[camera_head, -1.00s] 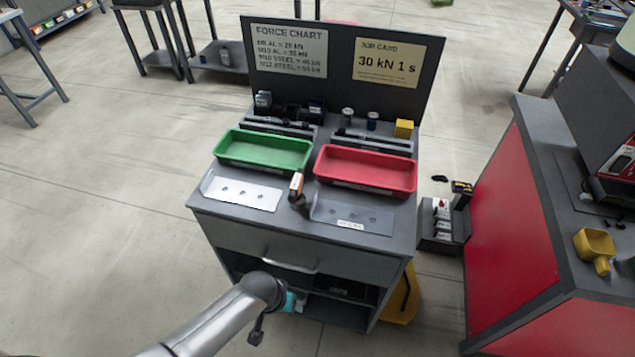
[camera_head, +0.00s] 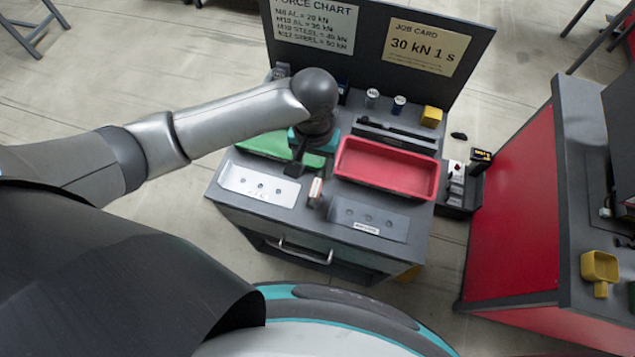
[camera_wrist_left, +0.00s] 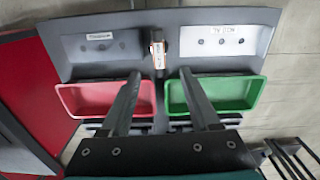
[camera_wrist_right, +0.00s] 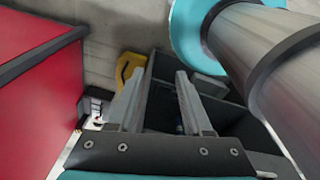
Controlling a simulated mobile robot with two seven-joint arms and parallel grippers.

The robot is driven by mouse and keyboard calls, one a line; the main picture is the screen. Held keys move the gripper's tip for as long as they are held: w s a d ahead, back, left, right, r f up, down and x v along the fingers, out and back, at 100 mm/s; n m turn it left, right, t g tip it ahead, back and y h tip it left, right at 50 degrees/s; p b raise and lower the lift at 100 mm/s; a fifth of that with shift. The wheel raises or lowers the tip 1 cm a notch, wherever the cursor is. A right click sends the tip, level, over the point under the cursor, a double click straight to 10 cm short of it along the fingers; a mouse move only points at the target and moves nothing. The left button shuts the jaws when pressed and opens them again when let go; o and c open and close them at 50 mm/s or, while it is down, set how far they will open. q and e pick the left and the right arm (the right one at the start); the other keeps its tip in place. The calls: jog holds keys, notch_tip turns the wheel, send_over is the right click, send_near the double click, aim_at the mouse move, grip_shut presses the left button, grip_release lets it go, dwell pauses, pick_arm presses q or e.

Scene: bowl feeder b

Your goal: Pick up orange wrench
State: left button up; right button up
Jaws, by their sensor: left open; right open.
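A small upright orange-and-white piece (camera_head: 315,190) stands between the two plates at the cart's front; it also shows in the left wrist view (camera_wrist_left: 157,52). It is small and I cannot tell whether it is the orange wrench; no other wrench is clear. My left gripper (camera_head: 297,160) is over the green tray, just behind and left of that piece, apart from it. In the left wrist view its open, empty fingers (camera_wrist_left: 160,78) point towards the piece. My right gripper (camera_wrist_right: 161,74) is open and empty, low beside the cart, and hidden in the head view.
The green tray (camera_head: 255,146) is partly hidden by my left arm. A red tray (camera_head: 390,166) is to its right. An upright board (camera_head: 380,30) closes the back. A red-sided bench (camera_head: 515,205) stands right, with a yellow scoop (camera_head: 600,268) on it.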

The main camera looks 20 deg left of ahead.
aim_at(315, 188)
pick_arm(q)
notch_tip(315, 188, down, 7)
jog(key=shift+r+b, duration=0.2)
jog(key=shift+b, duration=0.3)
jog(key=shift+f, duration=0.85)
notch_tip(315, 188, down, 4)
jog(key=shift+d+r+b, duration=0.1)
jog(key=shift+r+b, duration=0.15)
jog(key=shift+b, duration=0.25)
jog(key=shift+f, duration=0.35)
pick_arm(e)
jog(key=shift+s+a+f, duration=0.15)
jog(key=shift+s+f, duration=0.25)
jog(key=shift+f, duration=0.2)
jog(key=shift+s+a+f, duration=0.15)
jog(key=shift+s+f, duration=0.25)
jog(key=shift+f, duration=0.2)
pick_arm(q)
grip_shut()
pick_arm(e)
jog(key=shift+s, duration=0.15)
